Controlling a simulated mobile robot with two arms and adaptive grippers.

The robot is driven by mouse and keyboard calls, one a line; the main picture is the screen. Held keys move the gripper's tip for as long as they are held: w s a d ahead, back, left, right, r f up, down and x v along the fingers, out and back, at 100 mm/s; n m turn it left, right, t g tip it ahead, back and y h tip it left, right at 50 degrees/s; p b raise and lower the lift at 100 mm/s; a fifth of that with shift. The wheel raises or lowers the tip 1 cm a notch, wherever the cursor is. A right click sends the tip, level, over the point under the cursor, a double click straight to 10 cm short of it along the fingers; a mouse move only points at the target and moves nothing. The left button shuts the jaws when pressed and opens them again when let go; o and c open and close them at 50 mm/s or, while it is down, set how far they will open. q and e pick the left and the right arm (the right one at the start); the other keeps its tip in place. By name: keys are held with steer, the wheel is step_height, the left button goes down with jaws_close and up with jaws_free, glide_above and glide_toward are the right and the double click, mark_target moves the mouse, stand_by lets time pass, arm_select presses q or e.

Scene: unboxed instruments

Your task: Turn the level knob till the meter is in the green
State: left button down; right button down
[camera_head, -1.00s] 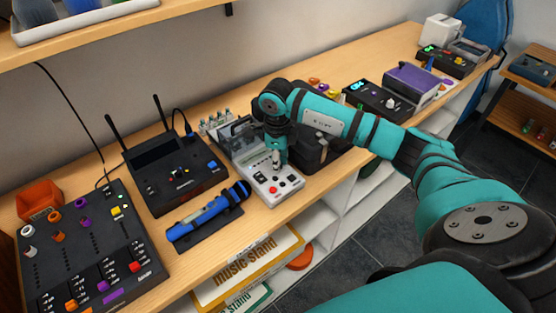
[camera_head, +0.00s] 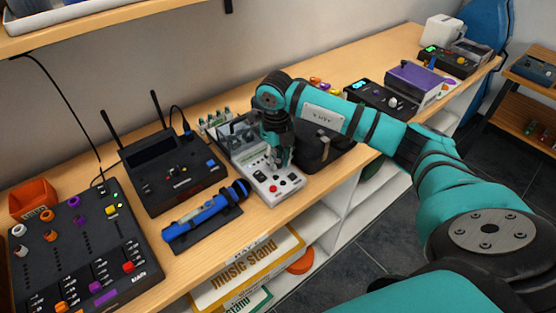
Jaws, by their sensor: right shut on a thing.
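A white and grey instrument (camera_head: 264,183) with red buttons and a dark switch stands on the bench. My right gripper (camera_head: 279,161) reaches down onto its panel from above. It is shut on what seems to be the level knob, which the fingers cover. The knob's pointer does not show. No meter face or green zone can be made out; the gripper and wrist cover part of the panel. My left gripper is not in view.
A blue microphone (camera_head: 203,214) lies on a dark mat left of the instrument. A black receiver (camera_head: 175,178) with two antennas and a mixer (camera_head: 85,245) stand farther left. A black case (camera_head: 322,150) stands close on the right, behind my arm.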

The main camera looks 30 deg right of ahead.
mark_target(277, 162)
steer(key=shift+w+r+m, duration=0.1)
steer(key=shift+m, duration=0.5)
steer(key=c, duration=1.2)
jaws_free()
step_height(277, 162, up, 12)
steer(key=shift+a+f, duration=0.1)
steer(key=shift+a, duration=0.05)
